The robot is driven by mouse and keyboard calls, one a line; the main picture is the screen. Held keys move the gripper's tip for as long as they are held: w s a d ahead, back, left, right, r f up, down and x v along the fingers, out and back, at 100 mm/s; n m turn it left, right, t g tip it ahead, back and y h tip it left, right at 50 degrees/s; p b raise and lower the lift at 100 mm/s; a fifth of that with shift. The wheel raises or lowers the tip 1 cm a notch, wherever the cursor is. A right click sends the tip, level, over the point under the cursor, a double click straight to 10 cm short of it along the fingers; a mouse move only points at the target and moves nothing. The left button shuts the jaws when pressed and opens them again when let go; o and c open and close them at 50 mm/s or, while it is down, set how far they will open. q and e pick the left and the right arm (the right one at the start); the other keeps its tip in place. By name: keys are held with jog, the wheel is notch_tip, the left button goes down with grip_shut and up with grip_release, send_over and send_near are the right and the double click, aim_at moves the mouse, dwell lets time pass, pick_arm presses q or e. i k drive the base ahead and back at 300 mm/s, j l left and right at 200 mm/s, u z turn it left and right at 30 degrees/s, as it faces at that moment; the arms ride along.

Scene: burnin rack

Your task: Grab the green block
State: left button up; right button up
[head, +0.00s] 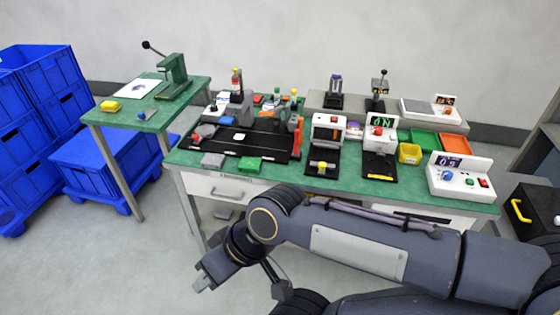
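A flat green block (249,164) lies at the front edge of the long green-topped workbench (328,184), beside a grey block (213,160) and just in front of a black mat. My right arm reaches in from the right across the front of the bench. My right gripper (210,277) is in front of and below the bench edge, left of the green block and apart from it. Its fingers are small and partly turned away, so their opening is unclear. My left gripper does not show.
Small machines, including an "ON" display unit (380,133), crowd the bench. Green (420,137) and orange (456,145) trays sit at right. A side table (150,118) and blue crates (78,104) stand left. Floor before the bench is open.

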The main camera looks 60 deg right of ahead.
aim_at(247, 164)
jog(key=z, duration=1.6)
